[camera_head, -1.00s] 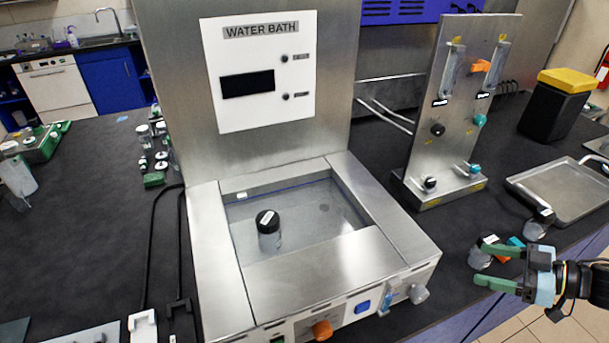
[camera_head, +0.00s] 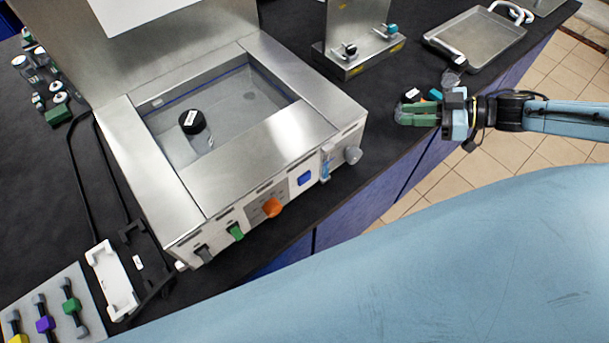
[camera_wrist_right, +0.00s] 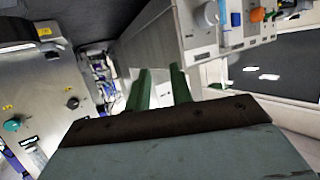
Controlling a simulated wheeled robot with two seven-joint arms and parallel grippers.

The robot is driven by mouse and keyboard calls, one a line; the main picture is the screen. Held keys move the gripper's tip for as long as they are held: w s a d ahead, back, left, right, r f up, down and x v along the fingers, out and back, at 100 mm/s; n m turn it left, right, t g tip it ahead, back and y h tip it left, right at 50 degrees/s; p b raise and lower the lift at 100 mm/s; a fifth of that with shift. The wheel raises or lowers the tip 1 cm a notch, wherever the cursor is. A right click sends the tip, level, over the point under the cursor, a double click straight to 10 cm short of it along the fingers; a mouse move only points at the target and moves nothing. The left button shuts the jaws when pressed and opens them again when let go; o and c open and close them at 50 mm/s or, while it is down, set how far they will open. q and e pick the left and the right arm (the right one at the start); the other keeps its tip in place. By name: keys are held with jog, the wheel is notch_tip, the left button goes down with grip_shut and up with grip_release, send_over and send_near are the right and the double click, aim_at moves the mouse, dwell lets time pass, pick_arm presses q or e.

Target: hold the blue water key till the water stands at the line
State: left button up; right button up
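The blue water key (camera_head: 305,179) is on the front panel of the steel water bath (camera_head: 238,168), right of an orange knob. It also shows in the wrist view (camera_wrist_right: 236,19). A thin blue line (camera_head: 205,82) runs along the basin's inner wall; the water surface is hard to make out against it. A black-capped bottle (camera_head: 192,122) stands in the basin. My right gripper (camera_head: 400,114) is right of the bath, apart from the key. Its two green fingers (camera_wrist_right: 160,68) are parted with nothing between them. My left gripper is out of view.
A green switch (camera_head: 235,231), an orange knob (camera_head: 271,207) and a grey knob (camera_head: 353,155) share the front panel. A metal stand (camera_head: 360,55) and a tray (camera_head: 475,42) are behind my right gripper. Small items lie by its fingers.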

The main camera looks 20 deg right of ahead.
grip_shut()
dwell(1.2)
